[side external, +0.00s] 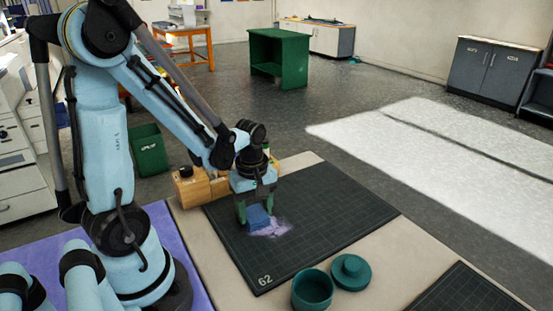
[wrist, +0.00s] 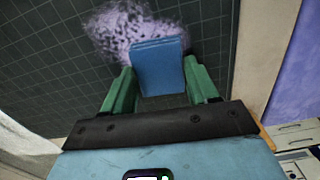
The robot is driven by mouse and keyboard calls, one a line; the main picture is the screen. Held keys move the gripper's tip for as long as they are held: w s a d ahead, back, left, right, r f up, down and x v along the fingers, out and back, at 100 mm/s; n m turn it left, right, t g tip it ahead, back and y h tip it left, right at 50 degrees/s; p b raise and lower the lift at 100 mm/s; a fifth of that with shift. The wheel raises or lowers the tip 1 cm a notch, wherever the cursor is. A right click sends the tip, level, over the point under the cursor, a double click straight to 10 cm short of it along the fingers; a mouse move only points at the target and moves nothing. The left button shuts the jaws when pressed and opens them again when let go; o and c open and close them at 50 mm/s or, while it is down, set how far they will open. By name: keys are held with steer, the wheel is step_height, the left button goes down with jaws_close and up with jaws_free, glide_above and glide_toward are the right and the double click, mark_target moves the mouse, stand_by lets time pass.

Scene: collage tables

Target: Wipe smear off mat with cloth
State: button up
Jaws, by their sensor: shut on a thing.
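The dark gridded mat (side external: 325,205) lies on the table and is marked 62 at its front corner. A pale purple smear (side external: 275,229) is on the mat; it also shows in the wrist view (wrist: 115,30), speckled with dark gaps. A folded blue cloth (wrist: 158,68) is between the green fingers of my gripper (wrist: 160,88), over the edge of the smear. My gripper (side external: 257,215) is shut on the cloth, low over the mat. The cloth (side external: 259,217) seems to be at the mat's surface, but I cannot tell whether it touches. Part of the smear is hidden behind the cloth.
A teal pot (side external: 312,290) and its round lid (side external: 351,272) stand at the mat's front edge. A wooden block (side external: 190,187) with a dark knob stands behind my gripper. Another dark mat (side external: 465,290) lies at the front right. The mat's right side is clear.

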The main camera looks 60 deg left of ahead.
mark_target(255, 205)
steer(key=shift+d+f, duration=0.2)
steer(key=shift+d, duration=2.65)
steer(key=shift+d+r, duration=0.1)
steer(key=shift+d, duration=1.3)
steer(key=shift+w, duration=0.1)
steer(key=shift+w+a, duration=0.3)
steer(key=shift+w, duration=0.55)
steer(key=shift+s+a, duration=0.15)
steer(key=shift+a, duration=5.2)
steer(key=shift+w, duration=0.85)
steer(key=shift+d, duration=5.6)
steer(key=shift+a+r, duration=0.15)
steer(key=shift+r, duration=2.25)
